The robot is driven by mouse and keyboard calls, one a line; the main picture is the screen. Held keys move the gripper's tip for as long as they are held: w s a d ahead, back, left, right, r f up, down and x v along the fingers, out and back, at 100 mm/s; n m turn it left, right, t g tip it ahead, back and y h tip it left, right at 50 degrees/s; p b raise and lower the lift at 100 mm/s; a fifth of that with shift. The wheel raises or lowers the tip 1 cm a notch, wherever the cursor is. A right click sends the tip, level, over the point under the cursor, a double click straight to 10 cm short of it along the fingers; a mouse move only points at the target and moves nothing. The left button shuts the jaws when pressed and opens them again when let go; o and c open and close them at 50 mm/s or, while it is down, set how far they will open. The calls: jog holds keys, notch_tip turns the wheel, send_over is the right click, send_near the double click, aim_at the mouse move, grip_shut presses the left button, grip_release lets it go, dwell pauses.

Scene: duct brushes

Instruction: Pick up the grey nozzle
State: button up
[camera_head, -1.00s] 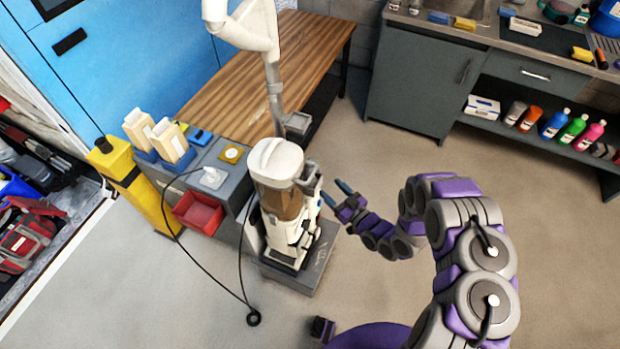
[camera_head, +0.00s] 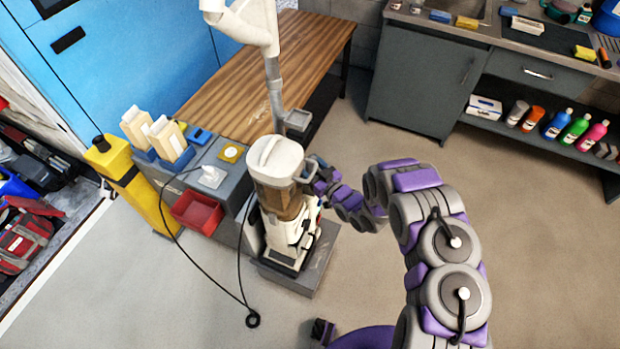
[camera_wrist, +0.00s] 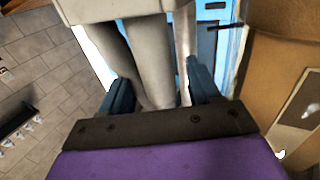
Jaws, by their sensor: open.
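The grey nozzle (camera_wrist: 152,62) fills the middle of the wrist view, a pale grey piece with a blocky top and a narrower lower part. It sits at the right side of the white and brown machine (camera_head: 277,205) in the head view, where my arm partly hides it. My gripper (camera_wrist: 160,85) is open, with one blue finger on each side of the nozzle's lower part. I cannot tell whether either finger touches it. In the head view my gripper is close against the machine's right side, and its fingertips are hard to make out.
The machine stands on a low grey platform (camera_head: 310,270). A grey pipe (camera_head: 273,92) rises behind it beside the wooden bench (camera_head: 235,100). A red bin (camera_head: 196,211) and a yellow post (camera_head: 140,190) stand left. A black cable (camera_head: 205,272) lies on the floor. Floor at right is clear.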

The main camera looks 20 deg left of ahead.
jog(key=c, duration=1)
